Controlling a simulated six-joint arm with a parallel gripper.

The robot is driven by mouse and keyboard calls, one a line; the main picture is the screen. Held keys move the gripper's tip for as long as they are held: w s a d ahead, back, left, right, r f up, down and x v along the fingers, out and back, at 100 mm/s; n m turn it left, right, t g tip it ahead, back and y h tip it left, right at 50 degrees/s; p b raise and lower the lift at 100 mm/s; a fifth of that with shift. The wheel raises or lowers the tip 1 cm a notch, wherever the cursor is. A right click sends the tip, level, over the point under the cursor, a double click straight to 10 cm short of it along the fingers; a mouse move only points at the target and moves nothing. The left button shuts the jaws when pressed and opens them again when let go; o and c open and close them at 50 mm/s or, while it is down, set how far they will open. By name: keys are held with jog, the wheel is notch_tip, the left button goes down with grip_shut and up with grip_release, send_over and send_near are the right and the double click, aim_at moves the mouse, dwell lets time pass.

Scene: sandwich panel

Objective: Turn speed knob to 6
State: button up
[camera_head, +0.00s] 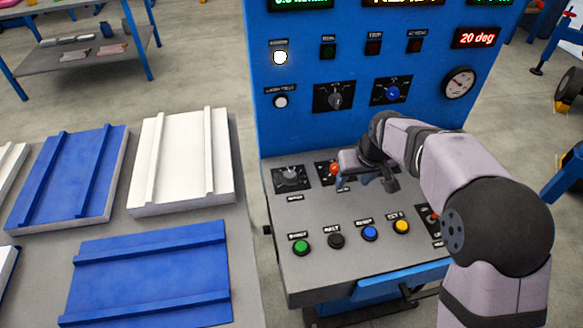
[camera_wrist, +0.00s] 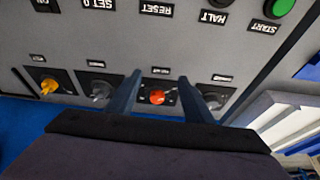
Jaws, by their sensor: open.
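A row of rotary knobs sits on the sloped grey console. A grey knob (camera_head: 291,178) is at the left end, and a red knob (camera_head: 334,168) is beside it. In the wrist view, turned upside down, the red knob (camera_wrist: 157,97) lies between the fingers of my gripper (camera_wrist: 161,88). The fingers are open and apart from the knob at both sides. The left-end grey knob (camera_wrist: 216,101) is partly behind one finger; another grey knob (camera_wrist: 101,92) and a yellow knob (camera_wrist: 48,87) are on the other side. The labels are too small to tell which is the speed knob.
Green (camera_head: 302,247), black (camera_head: 337,241), blue (camera_head: 370,233) and yellow (camera_head: 401,227) buttons line the console's front. The upright blue panel (camera_head: 310,130) holds more knobs, lamps and a gauge (camera_head: 459,82). A table with blue and white panels (camera_head: 66,176) stands at left. My arm hides the console's right part.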

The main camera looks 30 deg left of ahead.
aim_at(290, 174)
jog(key=s+a+r+n+y, duration=0.1)
jog(key=s+a+n, duration=0.1)
jog(key=a, duration=0.6)
jog(key=s+a+r+n, duration=0.1)
jog(key=s+a, duration=0.1)
jog(key=a, duration=0.5)
jog(key=shift+p+x, duration=1.1)
jog(key=shift+x, duration=2.65)
jog(key=shift+s, duration=0.15)
jog(key=shift+g, duration=0.3)
jog(key=c, duration=1)
